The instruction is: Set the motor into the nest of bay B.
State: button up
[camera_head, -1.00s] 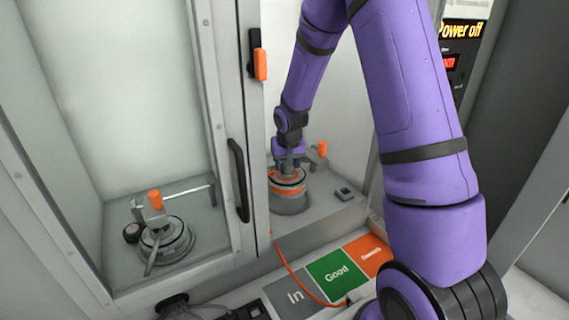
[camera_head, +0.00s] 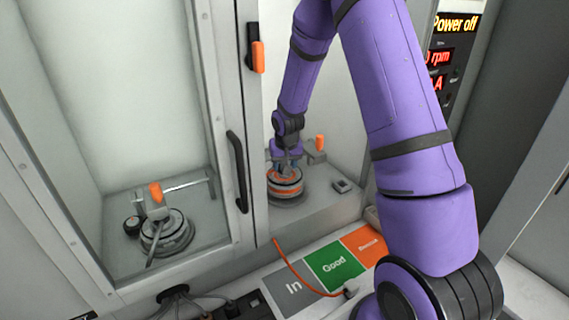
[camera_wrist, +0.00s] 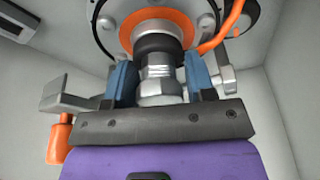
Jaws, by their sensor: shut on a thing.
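The motor (camera_head: 286,183), a round grey body with orange bands, is upright in the right-hand bay, at or just above the round grey nest (camera_head: 290,202). Whether it is fully seated cannot be told. My gripper (camera_head: 286,163) is above it, with its blue fingers shut on the motor's shaft. In the wrist view, my gripper (camera_wrist: 160,75) holds the metal shaft between both fingers, and the motor's orange ring and grey face (camera_wrist: 152,22) show behind. An orange cable (camera_wrist: 222,32) curves beside the shaft. No bay letter is readable.
An orange-handled clamp (camera_head: 319,145) stands beside the motor; its handle also shows in the wrist view (camera_wrist: 59,140). A door frame with a black handle (camera_head: 238,172) stands left of my arm. The left bay holds another nest fixture (camera_head: 165,235). Labelled mats (camera_head: 335,264) lie in front.

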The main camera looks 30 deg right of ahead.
jog(key=shift+r, duration=0.2)
jog(key=shift+r, duration=0.2)
jog(key=shift+f, duration=0.2)
jog(key=shift+f, duration=0.35)
jog(key=shift+f, duration=0.9)
dwell(1.2)
jog(key=o, duration=1.3)
jog(key=shift+f, duration=0.1)
